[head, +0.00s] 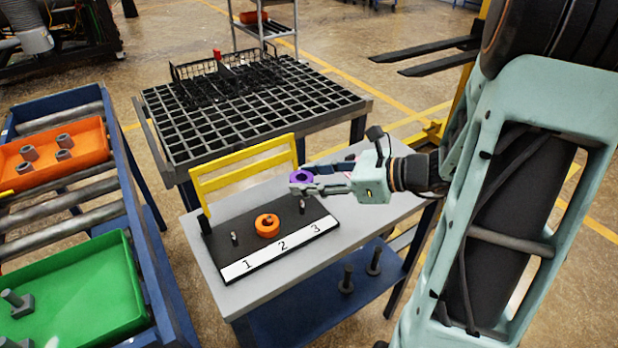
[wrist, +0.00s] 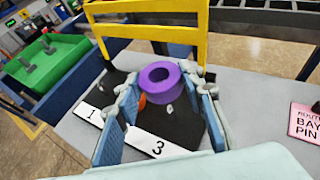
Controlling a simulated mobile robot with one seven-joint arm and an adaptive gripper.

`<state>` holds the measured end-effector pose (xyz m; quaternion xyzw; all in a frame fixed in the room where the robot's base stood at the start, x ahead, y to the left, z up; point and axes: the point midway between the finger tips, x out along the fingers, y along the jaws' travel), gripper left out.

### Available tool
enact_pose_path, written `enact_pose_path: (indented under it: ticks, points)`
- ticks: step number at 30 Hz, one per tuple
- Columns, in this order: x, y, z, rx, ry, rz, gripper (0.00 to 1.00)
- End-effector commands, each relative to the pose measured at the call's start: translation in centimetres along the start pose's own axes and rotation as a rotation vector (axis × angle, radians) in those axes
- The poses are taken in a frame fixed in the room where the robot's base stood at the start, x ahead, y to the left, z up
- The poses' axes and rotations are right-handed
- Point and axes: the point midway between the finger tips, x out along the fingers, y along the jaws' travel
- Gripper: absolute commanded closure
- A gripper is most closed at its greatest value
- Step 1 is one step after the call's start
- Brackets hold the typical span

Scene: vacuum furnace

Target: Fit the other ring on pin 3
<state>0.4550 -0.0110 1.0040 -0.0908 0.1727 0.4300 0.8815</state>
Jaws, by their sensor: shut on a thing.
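The purple ring (head: 301,177) is between the fingers of my gripper (head: 304,182), which is shut on it. In the wrist view the purple ring (wrist: 168,82) sits upright-bored between both fingers, its hole showing from above. The black pin board (head: 222,242) has a white strip numbered 1, 2, 3. Pin 3 (head: 302,205) is bare and lies just below the held ring in the head view; the ring is apart from it. The orange ring (head: 267,225) is around pin 2. Pin 1 (head: 234,238) is bare.
A yellow rail (head: 245,165) stands along the board's back edge. A pink card (wrist: 305,122) lies on the grey table (head: 380,212) to the right. Behind is a black grid table (head: 250,115); left is a roller conveyor with orange (head: 85,165) and green (head: 90,295) trays.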

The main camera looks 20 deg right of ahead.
Motion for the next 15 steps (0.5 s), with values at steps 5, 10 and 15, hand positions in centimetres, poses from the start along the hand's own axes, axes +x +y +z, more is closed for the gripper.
enact_pose_path:
  ticks: [5,10,15]
  points:
    - [0.5,0.0,-1.0,0.000,-0.001,0.000,0.96]
    - [0.8,0.0,-1.8,0.000,-0.001,0.000,0.96]
    - [1.1,0.1,-2.6,0.000,-0.001,0.001,0.96]
